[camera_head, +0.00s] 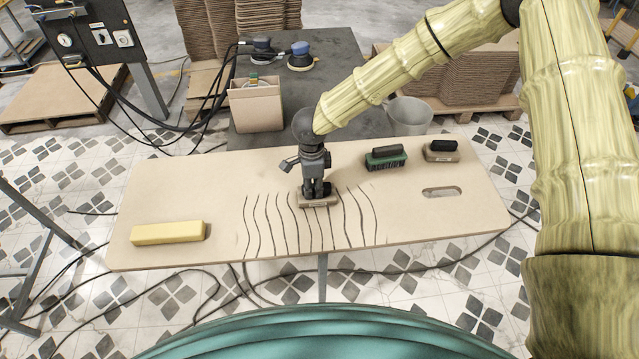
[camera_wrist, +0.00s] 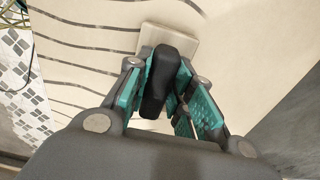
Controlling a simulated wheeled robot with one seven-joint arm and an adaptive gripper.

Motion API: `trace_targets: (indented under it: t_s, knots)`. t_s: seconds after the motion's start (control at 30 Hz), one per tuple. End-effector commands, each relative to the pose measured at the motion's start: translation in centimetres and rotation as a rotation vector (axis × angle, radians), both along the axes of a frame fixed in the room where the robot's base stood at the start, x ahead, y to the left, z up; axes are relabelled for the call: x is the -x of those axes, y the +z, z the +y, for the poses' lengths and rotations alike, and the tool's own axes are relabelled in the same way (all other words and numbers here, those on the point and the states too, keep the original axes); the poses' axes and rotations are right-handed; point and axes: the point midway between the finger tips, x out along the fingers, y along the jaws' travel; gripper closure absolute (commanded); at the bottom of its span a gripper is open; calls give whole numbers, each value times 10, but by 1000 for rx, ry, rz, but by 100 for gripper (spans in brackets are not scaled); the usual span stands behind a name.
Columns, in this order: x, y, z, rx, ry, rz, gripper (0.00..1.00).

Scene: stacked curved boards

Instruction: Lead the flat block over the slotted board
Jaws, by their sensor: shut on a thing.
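The slotted board (camera_head: 210,190) is a wide tan panel with several wavy dark slots across its middle. The flat block (camera_head: 319,202), a pale tan slab, lies on the slotted part of the board, below my gripper (camera_head: 316,186). In the wrist view the flat block (camera_wrist: 172,38) has a black handle standing on it. My gripper (camera_wrist: 168,88) is shut on this handle, with green pads on either side. In the wrist view, slots of the board (camera_wrist: 85,60) run to the left of the block. Whether the block's underside touches the board is hidden.
A yellow block (camera_head: 167,232) lies at the board's left end. A green brush (camera_head: 386,158) and another black-handled block (camera_head: 441,151) stand at the right rear, near an oval cut-out (camera_head: 442,192). A cardboard box (camera_head: 256,105) and a grey bucket (camera_head: 408,116) are behind the board.

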Motion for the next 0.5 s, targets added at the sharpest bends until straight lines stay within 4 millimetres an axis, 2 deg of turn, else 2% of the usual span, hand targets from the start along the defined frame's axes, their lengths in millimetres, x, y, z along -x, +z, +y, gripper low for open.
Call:
trace_targets:
  t_s: [0.5]
  knots:
    - [0,0,6,0,1,0,100]
